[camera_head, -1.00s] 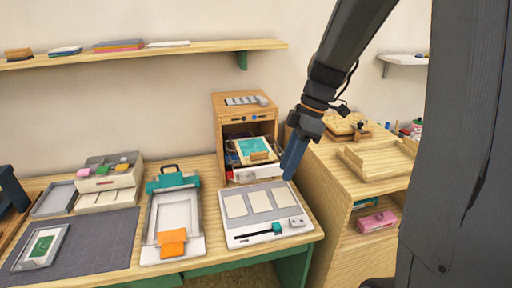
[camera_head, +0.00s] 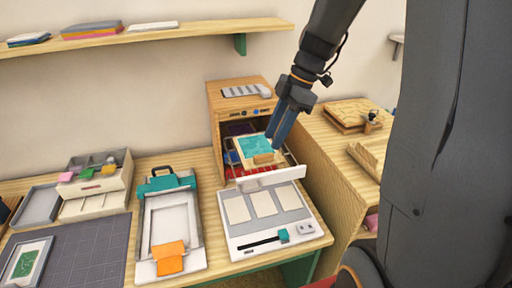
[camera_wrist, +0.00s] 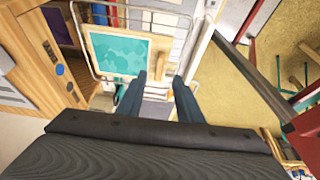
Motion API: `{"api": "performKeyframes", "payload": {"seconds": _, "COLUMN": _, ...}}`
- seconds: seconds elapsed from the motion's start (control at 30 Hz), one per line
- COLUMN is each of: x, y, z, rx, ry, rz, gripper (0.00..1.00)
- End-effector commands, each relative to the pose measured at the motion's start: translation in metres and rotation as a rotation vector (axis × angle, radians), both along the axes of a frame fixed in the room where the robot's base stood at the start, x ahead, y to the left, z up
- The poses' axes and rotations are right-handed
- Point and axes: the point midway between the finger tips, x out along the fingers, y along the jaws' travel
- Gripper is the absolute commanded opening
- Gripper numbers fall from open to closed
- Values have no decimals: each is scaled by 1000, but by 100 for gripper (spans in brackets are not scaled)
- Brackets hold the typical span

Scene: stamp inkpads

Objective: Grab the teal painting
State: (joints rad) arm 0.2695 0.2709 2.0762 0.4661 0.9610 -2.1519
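The teal painting (camera_head: 255,146) is a teal picture with a pale wooden frame. It lies tilted in the pulled-out drawer (camera_head: 272,178) of the wooden cabinet (camera_head: 226,102). In the wrist view the painting (camera_wrist: 118,52) is up and left of my fingers, with a small wooden block (camera_wrist: 169,68) at its right side. My gripper (camera_head: 276,139) hangs just above the painting's right side in the head view. In the wrist view its two blue fingers (camera_wrist: 156,92) are apart with nothing between them.
A white board with three pale pads (camera_head: 263,207) stands in front of the drawer. A tray with an orange piece (camera_head: 170,257) is to its left. A wooden side cabinet (camera_head: 338,170) stands close on the right. A wall shelf (camera_head: 185,36) runs above on the left.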

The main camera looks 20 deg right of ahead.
Motion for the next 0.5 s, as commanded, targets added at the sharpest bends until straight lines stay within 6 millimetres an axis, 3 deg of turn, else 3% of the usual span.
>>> {"api": "performKeyframes", "payload": {"seconds": 0.5, "x": 1, "y": 24, "z": -50, "rx": 1, "ry": 4, "rz": -5, "gripper": 33}}
